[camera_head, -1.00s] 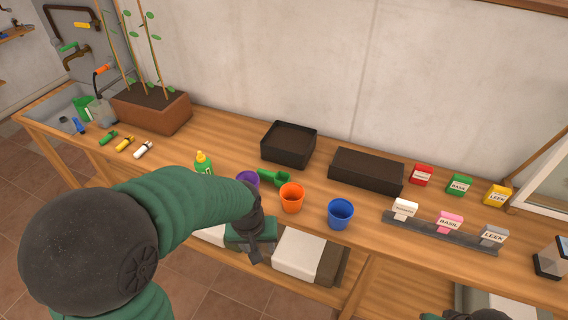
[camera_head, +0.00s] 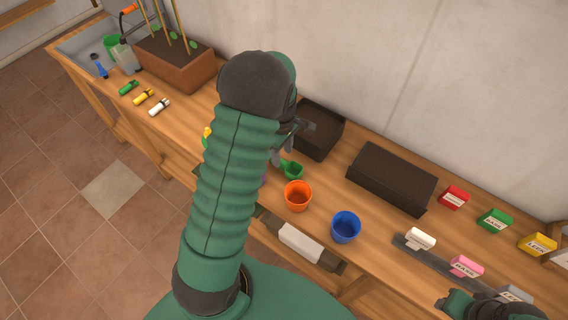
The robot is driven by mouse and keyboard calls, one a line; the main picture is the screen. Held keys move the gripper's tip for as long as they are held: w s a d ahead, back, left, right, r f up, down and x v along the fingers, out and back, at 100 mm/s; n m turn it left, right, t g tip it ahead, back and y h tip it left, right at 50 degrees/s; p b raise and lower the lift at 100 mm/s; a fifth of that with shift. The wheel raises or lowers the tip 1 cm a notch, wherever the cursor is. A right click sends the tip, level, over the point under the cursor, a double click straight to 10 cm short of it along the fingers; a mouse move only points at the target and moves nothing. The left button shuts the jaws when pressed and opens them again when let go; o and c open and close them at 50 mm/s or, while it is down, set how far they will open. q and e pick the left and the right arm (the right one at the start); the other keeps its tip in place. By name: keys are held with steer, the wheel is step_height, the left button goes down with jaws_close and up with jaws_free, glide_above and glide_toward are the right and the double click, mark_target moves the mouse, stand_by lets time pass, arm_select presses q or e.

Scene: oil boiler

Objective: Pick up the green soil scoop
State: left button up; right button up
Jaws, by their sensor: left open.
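The green soil scoop (camera_head: 292,171) lies on the wooden bench, behind the orange pot. Part of it is hidden by my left gripper and arm. My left gripper (camera_head: 280,153) is open and empty, over the scoop's handle side, with its fingers pointing down. I cannot tell whether the fingers touch the scoop. My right gripper (camera_head: 444,303) shows only partly at the lower right, by the label rail, and its jaws are not clear.
An orange pot (camera_head: 297,196) and a blue pot (camera_head: 346,227) stand in front of the scoop. Seed packets (camera_head: 494,221) stand at the right. My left arm hides the purple pot mostly.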

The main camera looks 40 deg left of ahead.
mark_target(284, 162)
arm_select(q)
steer(key=f, duration=0.3)
steer(key=shift+d+f+p, duration=0.25)
steer(key=shift+f+p, duration=0.05)
steer(key=shift+f, duration=0.1)
steer(key=shift+s+d+f, duration=0.2)
steer(key=shift+w+d+f, duration=0.1)
steer(key=shift+w+d, duration=0.1)
steer(key=shift+d, duration=0.05)
steer(key=shift+w+a+f, duration=0.1)
steer(key=c, duration=0.3)
steer(key=shift+a, duration=0.35)
jaws_close()
steer(key=shift+d, duration=0.15)
